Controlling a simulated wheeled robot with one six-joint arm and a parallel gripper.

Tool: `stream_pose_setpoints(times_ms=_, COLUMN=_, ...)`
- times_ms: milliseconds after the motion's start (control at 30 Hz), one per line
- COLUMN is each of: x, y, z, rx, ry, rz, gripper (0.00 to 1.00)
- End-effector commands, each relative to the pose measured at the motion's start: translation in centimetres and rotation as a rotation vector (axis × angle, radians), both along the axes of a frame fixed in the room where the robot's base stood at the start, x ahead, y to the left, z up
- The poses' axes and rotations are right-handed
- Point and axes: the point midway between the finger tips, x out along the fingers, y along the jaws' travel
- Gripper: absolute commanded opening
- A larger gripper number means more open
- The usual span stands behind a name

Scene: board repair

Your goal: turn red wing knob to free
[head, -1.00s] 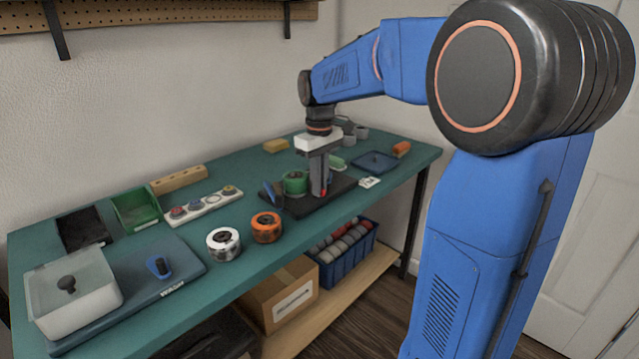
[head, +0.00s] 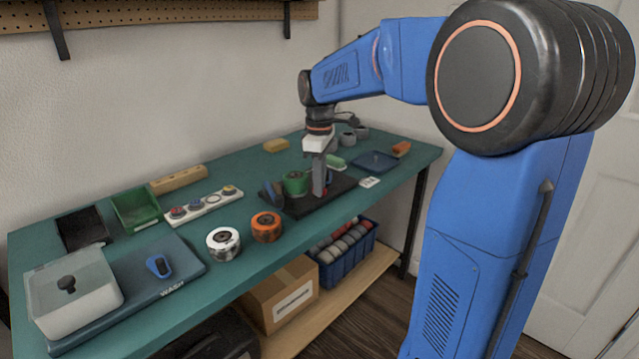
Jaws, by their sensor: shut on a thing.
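The red wing knob (head: 328,177) shows only as a small patch of red at the gripper's fingertips, on the right side of a black base plate (head: 345,187). My gripper (head: 319,186) points straight down over the plate and is shut on the red wing knob. The fingers hide most of the knob, so its exact angle cannot be told. A green round part (head: 296,183) stands on the plate just left of the fingers. A dark blue upright piece (head: 272,193) stands at the plate's left end.
A white-sided roll (head: 223,243) and an orange roll (head: 266,227) stand in front of the plate. A strip with several knobs (head: 201,205) and a green bin (head: 136,206) are to the left. A dark blue tray (head: 376,161) lies behind right.

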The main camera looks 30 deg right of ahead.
Motion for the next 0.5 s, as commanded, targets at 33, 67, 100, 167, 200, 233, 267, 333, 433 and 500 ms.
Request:
stream_pose_setpoints(times_ms=33, x=0.02, y=-0.01, z=0.03, rx=-0.001, ry=-0.001, rz=0.043, gripper=0.0)
stream_pose_setpoints(times_ms=67, x=0.02, y=-0.01, z=0.03, rx=-0.001, ry=-0.001, rz=0.072, gripper=0.0)
stream_pose_setpoints(times_ms=100, x=0.02, y=-0.01, z=0.03, rx=-0.001, ry=-0.001, rz=0.11, gripper=0.0)
stream_pose_setpoints(times_ms=167, x=0.02, y=-0.01, z=0.03, rx=-0.001, ry=-0.001, rz=0.167, gripper=0.0)
stream_pose_setpoints(times_ms=200, x=0.02, y=-0.01, z=0.03, rx=-0.001, ry=-0.001, rz=0.206, gripper=0.0)
stream_pose_setpoints(times_ms=233, x=0.02, y=-0.01, z=0.03, rx=-0.001, ry=-0.001, rz=0.234, gripper=0.0)
stream_pose_setpoints(times_ms=267, x=0.02, y=-0.01, z=0.03, rx=-0.001, ry=-0.001, rz=0.262, gripper=0.0)
stream_pose_setpoints(times_ms=333, x=0.02, y=-0.01, z=0.03, rx=0.0, ry=-0.001, rz=0.329, gripper=0.0)
stream_pose_setpoints(times_ms=433, x=0.02, y=-0.02, z=0.03, rx=0.0, ry=-0.001, rz=0.424, gripper=0.0)
stream_pose_setpoints(times_ms=500, x=0.02, y=-0.02, z=0.04, rx=0.0, ry=-0.001, rz=0.491, gripper=0.0)
